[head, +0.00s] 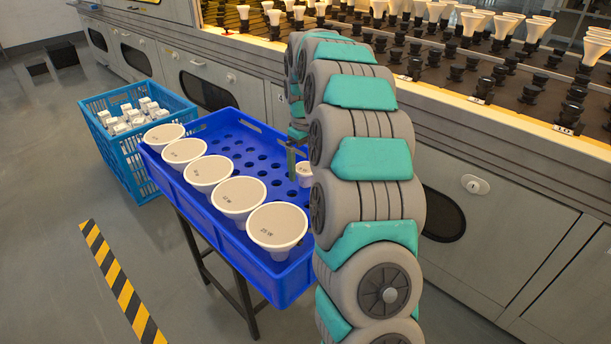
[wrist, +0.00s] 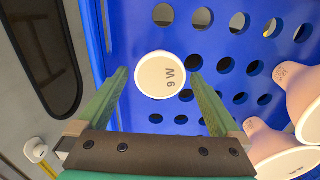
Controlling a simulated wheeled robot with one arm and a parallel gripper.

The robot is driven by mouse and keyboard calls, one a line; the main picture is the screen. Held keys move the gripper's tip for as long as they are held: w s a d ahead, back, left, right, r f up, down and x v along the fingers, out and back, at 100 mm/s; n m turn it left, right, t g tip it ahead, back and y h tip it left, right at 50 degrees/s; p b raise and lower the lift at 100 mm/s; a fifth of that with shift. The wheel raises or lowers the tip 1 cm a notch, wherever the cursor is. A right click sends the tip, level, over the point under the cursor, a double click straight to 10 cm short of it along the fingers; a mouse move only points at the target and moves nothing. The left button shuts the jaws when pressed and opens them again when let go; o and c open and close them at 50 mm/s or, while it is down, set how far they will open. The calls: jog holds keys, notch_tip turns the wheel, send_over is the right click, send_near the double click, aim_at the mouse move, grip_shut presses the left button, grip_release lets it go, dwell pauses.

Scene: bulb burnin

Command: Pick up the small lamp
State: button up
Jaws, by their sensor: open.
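The small lamp (head: 304,172) stands in the blue tray, partly hidden behind my arm in the head view. My gripper (wrist: 158,85) is open, with one green finger on each side of the lamp and gaps between fingers and lamp. In the head view only a small part of my gripper shows beside the arm. The blue tray (head: 221,252) has rows of round holes and rests on a dark stand.
Several large cone-shaped lamps (head: 276,226) line the tray's near-left side; two show at the right of the wrist view (wrist: 297,92). A blue crate (head: 125,165) with white boxes stands left of the tray. A grey machine bench (head: 462,188) with lamp sockets runs behind.

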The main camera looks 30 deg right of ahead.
jog(key=shift+f, duration=0.7)
jog(key=c, duration=1.3)
jog(key=shift+w+r, duration=0.1)
jog(key=shift+r, duration=1.75)
jog(key=s, duration=0.5)
jog(key=s+d+r, duration=0.1)
jog(key=s, duration=0.4)
jog(key=s+b, duration=0.1)
jog(key=s, duration=0.5)
jog(key=shift+d+r, duration=0.2)
jog(key=shift+d, duration=0.05)
